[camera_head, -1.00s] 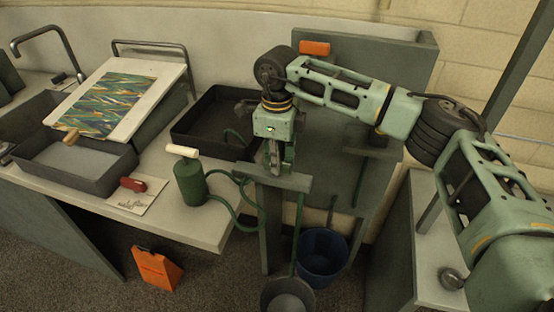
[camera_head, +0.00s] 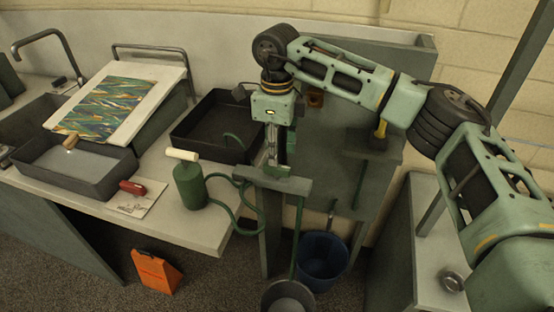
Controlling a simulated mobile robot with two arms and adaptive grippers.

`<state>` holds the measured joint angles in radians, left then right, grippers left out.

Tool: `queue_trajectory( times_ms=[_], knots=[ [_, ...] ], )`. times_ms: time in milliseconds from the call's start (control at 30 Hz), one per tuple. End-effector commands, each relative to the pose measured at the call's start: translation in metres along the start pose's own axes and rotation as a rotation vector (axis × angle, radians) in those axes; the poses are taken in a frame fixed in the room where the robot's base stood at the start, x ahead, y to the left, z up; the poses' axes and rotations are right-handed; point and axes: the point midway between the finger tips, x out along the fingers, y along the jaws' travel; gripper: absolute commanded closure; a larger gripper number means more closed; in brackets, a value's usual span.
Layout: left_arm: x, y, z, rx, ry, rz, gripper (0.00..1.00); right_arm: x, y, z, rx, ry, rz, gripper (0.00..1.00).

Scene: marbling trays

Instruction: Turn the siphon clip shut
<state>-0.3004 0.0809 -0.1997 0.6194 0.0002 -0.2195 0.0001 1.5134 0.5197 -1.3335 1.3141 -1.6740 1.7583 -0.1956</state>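My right gripper (camera_head: 271,166) comes down from the upper right. Its fingertips point down and sit close together at the top of a grey-green bracket (camera_head: 300,184) on a post. A small green piece (camera_head: 277,171) shows at the fingertips. It may be the siphon clip, but I cannot tell whether the fingers touch or hold it. Green tubing (camera_head: 250,222) loops from a green bottle with a pale handle (camera_head: 189,186) to the bracket. More tube (camera_head: 297,235) hangs below the bracket. My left gripper is not in view.
A black tray (camera_head: 180,140) and a grey tray of pale liquid (camera_head: 95,187) stand on the counter (camera_head: 200,228). A marbled sheet (camera_head: 113,105) lies on a sloped board. A blue bucket (camera_head: 322,262) and an orange stand (camera_head: 155,271) are on the floor.

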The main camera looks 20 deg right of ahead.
Motion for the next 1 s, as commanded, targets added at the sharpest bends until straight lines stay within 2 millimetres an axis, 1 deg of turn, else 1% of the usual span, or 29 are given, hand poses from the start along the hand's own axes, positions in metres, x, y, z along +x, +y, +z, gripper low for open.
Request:
queue_trajectory(
  times_ms=[33,200,300,400,533,1000],
  knots=[
    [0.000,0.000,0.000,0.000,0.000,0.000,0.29,-0.013,-0.001,0.001,0.000,-0.003,-0.003,0.66],
    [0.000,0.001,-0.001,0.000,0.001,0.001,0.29,-0.047,-0.001,0.000,0.001,-0.002,-0.003,0.66],
    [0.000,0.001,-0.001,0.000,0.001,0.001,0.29,-0.060,-0.001,0.000,0.001,-0.002,-0.002,0.66],
    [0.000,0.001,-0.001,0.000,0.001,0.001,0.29,-0.068,-0.001,0.000,0.001,0.000,0.000,0.66],
    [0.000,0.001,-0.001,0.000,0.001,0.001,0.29,-0.073,0.000,0.000,0.000,-0.001,0.000,0.66],
    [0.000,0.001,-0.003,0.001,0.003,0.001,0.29,-0.072,-0.001,0.000,0.001,0.000,0.000,0.66]
  ],
)
